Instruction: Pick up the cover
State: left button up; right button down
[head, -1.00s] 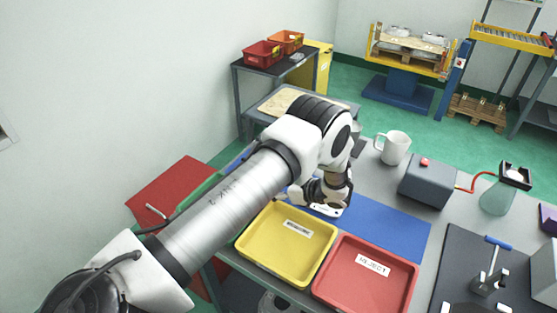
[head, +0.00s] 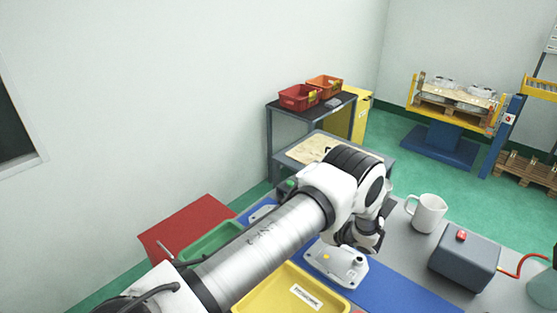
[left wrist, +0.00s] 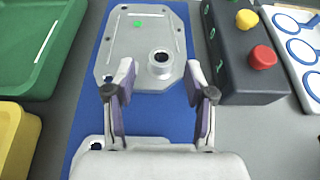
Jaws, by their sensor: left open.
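A pale grey metal cover with a yellow dot (head: 335,264) and a short raised boss lies on the blue mat (head: 402,292) in the head view. A similar cover with a green dot (left wrist: 128,45) and a ring-shaped boss lies on the mat in the left wrist view; its head-view end (head: 262,211) is mostly hidden by my arm. My left gripper (left wrist: 158,70) is open and empty, its fingertips appearing on either side of the boss in the wrist view; the height gap is unclear. A corner of another casting (left wrist: 93,146) shows below the gripper. My right gripper is not in view.
A yellow tray (head: 268,296) and a green tray (head: 212,245) stand beside the mat. A dark button box (left wrist: 240,60) is close right of the green-dotted cover. A white mug (head: 427,214) and grey box (head: 464,262) stand on the right.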

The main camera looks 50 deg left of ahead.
pick_arm(q)
jog(key=x, duration=0.4)
jog(key=shift+s+a+f, duration=0.1)
grip_shut()
